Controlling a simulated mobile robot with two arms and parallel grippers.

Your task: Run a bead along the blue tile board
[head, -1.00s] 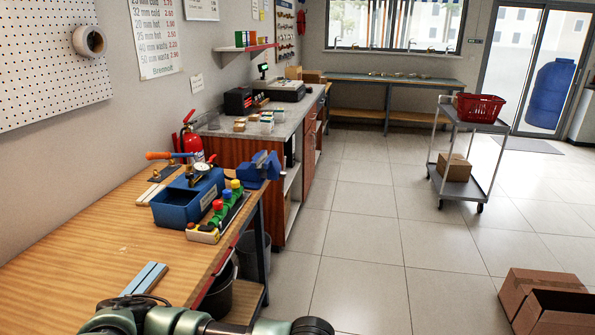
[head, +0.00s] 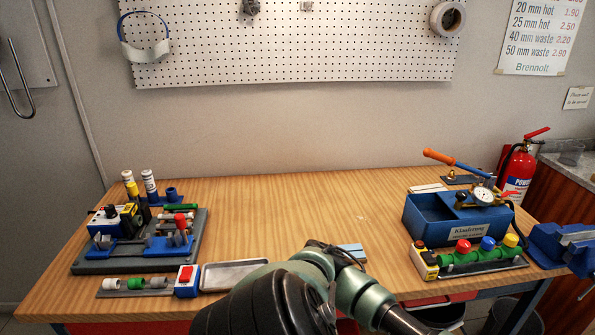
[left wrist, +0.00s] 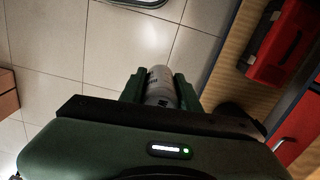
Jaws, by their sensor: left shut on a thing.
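The blue tile board (head: 352,250) lies on the wooden bench near its front edge. It shows as a pale blue piece, partly hidden behind my arm in the head view. In the left wrist view my left gripper (left wrist: 160,88) is shut on a grey-white cylinder with dark print (left wrist: 160,80), perhaps a sealant cartridge. Floor tiles lie behind it there, and the bench is off to the right. The cylinder's far end is in view; its lower part is hidden by the gripper body. Neither gripper shows in the head view.
A grey fixture (head: 140,243), an empty metal tray (head: 233,272) and a strip with a red switch (head: 187,281) stand left. The bench middle (head: 300,215) is clear.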

